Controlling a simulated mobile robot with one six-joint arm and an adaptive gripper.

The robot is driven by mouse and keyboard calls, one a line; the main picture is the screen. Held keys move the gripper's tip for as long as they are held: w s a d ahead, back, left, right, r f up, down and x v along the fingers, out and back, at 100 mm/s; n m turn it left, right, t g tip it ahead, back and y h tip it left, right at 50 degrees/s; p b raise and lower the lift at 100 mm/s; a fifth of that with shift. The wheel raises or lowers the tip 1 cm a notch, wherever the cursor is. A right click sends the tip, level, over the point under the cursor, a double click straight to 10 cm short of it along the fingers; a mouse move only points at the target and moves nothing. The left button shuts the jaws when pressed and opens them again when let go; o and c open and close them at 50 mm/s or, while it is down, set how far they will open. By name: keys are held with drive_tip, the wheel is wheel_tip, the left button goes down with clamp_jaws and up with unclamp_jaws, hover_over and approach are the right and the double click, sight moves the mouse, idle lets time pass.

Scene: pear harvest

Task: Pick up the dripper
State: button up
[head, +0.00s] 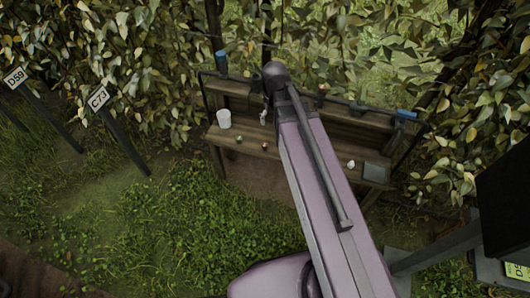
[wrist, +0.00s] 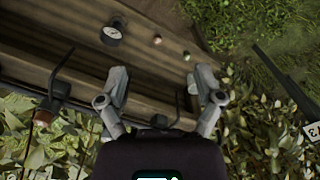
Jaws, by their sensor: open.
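My gripper (wrist: 161,86) is open in the wrist view, its two grey fingers spread apart over the wooden bench (wrist: 60,68), with no object visibly held. I cannot tell for certain which thing is the dripper. A reddish-brown small part (wrist: 47,113) with a dark stem sits left of the fingers. A dark round piece with a pale, dial-like face (wrist: 113,32) lies beyond the left finger. A small dark and grey part (wrist: 193,87) shows beside the right finger, partly hidden. In the head view my arm covers the middle of the bench (head: 232,136).
A white cup (head: 223,118) stands at the bench's left end; a grey panel (head: 376,171) lies at its right end. Small round items (wrist: 158,39) lie on the bench. Leaves (wrist: 60,145) crowd its back. Label signs (head: 98,98) stand at left. Grass lies in front.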

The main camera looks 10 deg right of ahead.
drive_tip(key=n+b, duration=0.2)
drive_tip(key=b, duration=1.9)
hover_over(265, 144)
wheel_tip(265, 144, down, 22)
drive_tip(key=shift+s+a+f, duration=0.15)
drive_tip(key=shift+s+f, duration=0.1)
drive_tip(key=shift+s, duration=0.05)
drive_tip(key=shift+f, duration=0.1)
wheel_tip(265, 144, down, 8)
drive_tip(key=b, duration=0.8)
drive_tip(key=shift+f+b, duration=0.2)
drive_tip(key=shift+b, duration=0.2)
drive_tip(key=shift+f, duration=0.1)
drive_tip(key=shift+w+f+b, duration=0.15)
drive_tip(key=shift+f+b, duration=2.4)
drive_tip(key=shift+b, duration=0.05)
drive_tip(key=c, duration=0.9)
